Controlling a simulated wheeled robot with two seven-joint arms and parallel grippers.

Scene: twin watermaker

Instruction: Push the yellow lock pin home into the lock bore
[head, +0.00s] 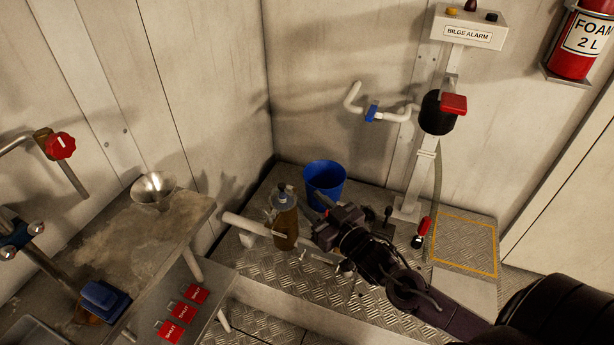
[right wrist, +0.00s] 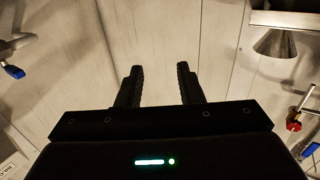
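I cannot make out the yellow lock pin or the lock bore in either view. My right gripper (head: 318,212) reaches in from the lower right of the head view, in front of the blue bucket and beside the brown bottle. In the right wrist view its two dark fingers (right wrist: 160,75) stand apart with nothing between them, and pale wall panels show beyond. A black unit with a red handle (head: 453,104) is on the white post at the back right. My left gripper is not in view.
A blue bucket (head: 324,180) and a brown bottle (head: 285,222) stand on the raised metal deck. A bench (head: 170,240) with a metal funnel (head: 153,190) is at left; the funnel also shows in the right wrist view (right wrist: 275,43). The yellow-outlined floor square (head: 465,245) is clear.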

